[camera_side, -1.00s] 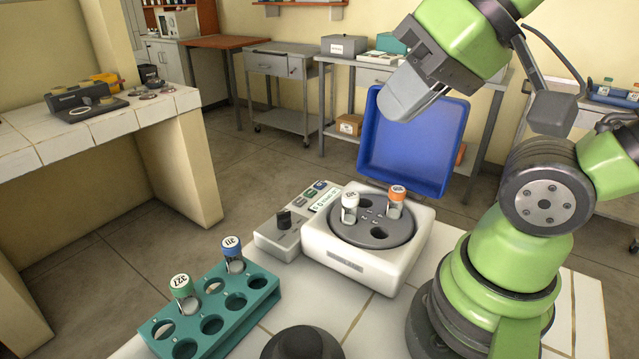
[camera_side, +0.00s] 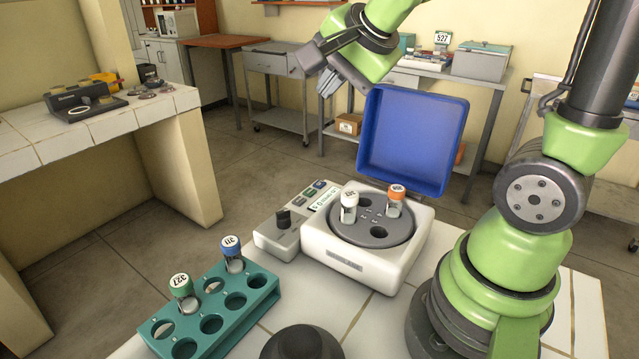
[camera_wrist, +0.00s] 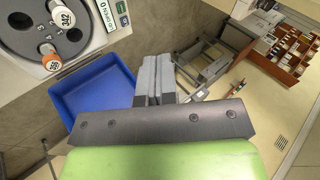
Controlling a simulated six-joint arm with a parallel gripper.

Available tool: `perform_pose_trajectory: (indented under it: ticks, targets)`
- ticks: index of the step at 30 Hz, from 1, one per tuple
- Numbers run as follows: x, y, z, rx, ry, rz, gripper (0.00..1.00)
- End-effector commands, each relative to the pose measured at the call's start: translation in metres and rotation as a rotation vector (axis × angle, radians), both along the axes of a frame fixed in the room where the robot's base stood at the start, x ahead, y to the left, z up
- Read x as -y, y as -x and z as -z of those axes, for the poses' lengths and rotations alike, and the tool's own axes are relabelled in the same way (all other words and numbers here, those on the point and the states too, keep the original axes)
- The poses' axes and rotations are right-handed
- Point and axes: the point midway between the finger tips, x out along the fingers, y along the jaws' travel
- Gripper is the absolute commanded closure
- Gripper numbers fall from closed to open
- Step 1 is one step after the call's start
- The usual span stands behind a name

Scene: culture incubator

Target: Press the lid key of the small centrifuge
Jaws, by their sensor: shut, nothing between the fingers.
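The small centrifuge (camera_side: 345,262) stands on the tiled bench with its blue lid (camera_side: 413,140) raised. Its grey rotor (camera_side: 371,236) holds a white-capped tube (camera_side: 349,205) and an orange-capped tube (camera_side: 395,199). The control panel (camera_side: 283,241) at its left has a dark knob, a small display and several coloured keys (camera_side: 309,193); I cannot read which key is the lid key. My gripper (camera_side: 328,87) is shut and empty, in the air above and behind the panel. In the wrist view, my gripper (camera_wrist: 155,80) points past the lid (camera_wrist: 90,98), and some keys (camera_wrist: 121,12) show at the top.
A teal rack (camera_side: 215,312) with a green-capped and a blue-capped tube stands at the front left. A dark round object (camera_side: 302,343) is at the front edge. The raised lid stands upright behind the rotor. The air above the panel is clear.

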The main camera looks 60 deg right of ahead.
Motion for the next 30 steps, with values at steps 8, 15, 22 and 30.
perform_pose_trajectory:
  ticks: [8, 15, 22, 30]
  targets:
    - [0.056, -0.06, 0.056, 0.117, -0.295, 0.48, 1.0]
    - [0.092, -0.087, 0.109, 0.227, -0.559, 0.787, 1.0]
    - [0.105, -0.095, 0.135, 0.277, -0.697, 0.919, 1.0]
    - [0.106, -0.096, 0.137, 0.283, -0.716, 0.934, 1.0]
